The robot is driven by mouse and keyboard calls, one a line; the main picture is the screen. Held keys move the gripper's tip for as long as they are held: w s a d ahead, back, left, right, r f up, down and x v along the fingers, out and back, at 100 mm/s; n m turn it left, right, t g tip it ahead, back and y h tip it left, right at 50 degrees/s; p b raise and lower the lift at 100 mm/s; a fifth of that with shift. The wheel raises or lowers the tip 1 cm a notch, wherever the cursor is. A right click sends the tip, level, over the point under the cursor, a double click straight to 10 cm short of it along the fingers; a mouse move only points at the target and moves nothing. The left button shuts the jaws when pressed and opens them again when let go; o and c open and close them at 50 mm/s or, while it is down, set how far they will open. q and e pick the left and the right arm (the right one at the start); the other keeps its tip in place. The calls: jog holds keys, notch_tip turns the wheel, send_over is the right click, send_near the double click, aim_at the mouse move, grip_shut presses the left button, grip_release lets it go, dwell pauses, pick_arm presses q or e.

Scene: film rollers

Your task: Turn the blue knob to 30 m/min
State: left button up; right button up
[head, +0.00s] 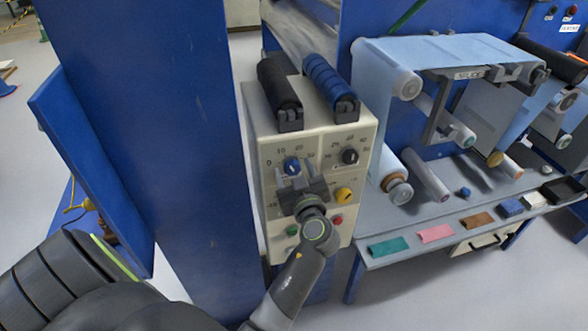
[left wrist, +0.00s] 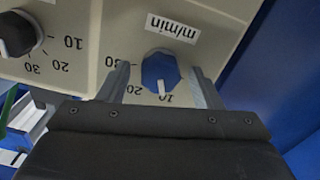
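The blue knob (head: 291,165) sits at the upper left of the cream control panel (head: 312,148), below a 0 to 30 scale. It shows closer in the left wrist view (left wrist: 160,72), upside down under an "m/min" label. Its white pointer line faces between the 10 and 20 marks, nearer the 10. My left gripper (head: 302,181) is open in front of the panel. In the left wrist view its two fingers (left wrist: 160,84) stand on either side of the knob with visible gaps, not touching it. My right gripper is not in view.
A black knob (head: 349,156), a yellow knob (head: 343,194), a green button (head: 292,230) and a red button (head: 337,220) are close by on the panel. A blue column (head: 190,150) stands left. A bench (head: 400,215) with rollers is right.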

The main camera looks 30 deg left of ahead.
pick_arm(q)
jog(key=c, duration=1)
